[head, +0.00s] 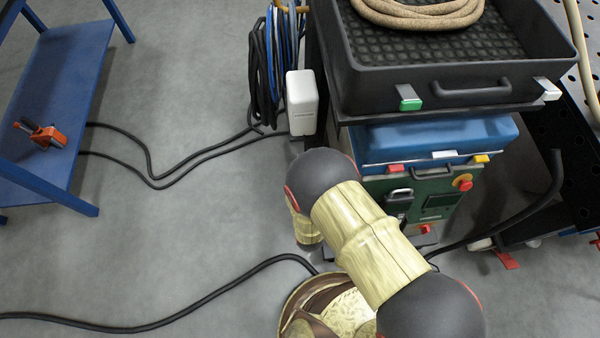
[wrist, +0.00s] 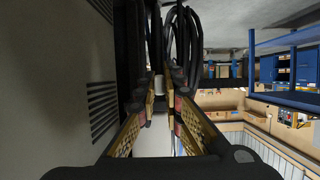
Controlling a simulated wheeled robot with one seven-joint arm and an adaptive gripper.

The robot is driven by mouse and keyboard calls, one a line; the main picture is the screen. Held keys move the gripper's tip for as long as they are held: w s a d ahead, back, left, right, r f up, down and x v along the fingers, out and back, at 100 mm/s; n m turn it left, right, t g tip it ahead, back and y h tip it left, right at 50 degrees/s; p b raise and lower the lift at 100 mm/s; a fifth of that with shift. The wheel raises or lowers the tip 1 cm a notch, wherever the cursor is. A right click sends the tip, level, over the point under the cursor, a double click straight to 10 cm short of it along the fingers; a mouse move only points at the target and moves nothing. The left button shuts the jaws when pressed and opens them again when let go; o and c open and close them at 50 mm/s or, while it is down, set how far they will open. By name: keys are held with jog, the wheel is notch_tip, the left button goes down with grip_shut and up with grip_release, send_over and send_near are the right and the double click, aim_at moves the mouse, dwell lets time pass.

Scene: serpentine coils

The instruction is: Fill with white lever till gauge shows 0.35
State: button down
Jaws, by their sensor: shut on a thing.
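My gripper (wrist: 160,100) shows in the wrist view, its two yellow-sided fingers closed on a small white piece (wrist: 158,84). Little of this piece shows, so I cannot tell for sure that it is the white lever. In the head view my arm covers the gripper and what it holds. A green panel (head: 428,188) with a small dark display (head: 441,201) stands behind my arm. No gauge reading is legible. A white tab (head: 548,89) and a green tab (head: 410,103) sit on the front of the black tray.
The black tray (head: 365,88) holds a coiled rope (head: 420,14) above a blue case (head: 435,138). Dark cables (head: 264,65) hang beside a white box (head: 302,103). Black hoses cross the floor. A blue bench (head: 60,95) stands at left; floor between is mostly clear.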

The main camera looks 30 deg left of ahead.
jog(key=c, duration=1.9)
grip_release()
jog(key=v, duration=1.2)
jog(key=shift+f, duration=0.1)
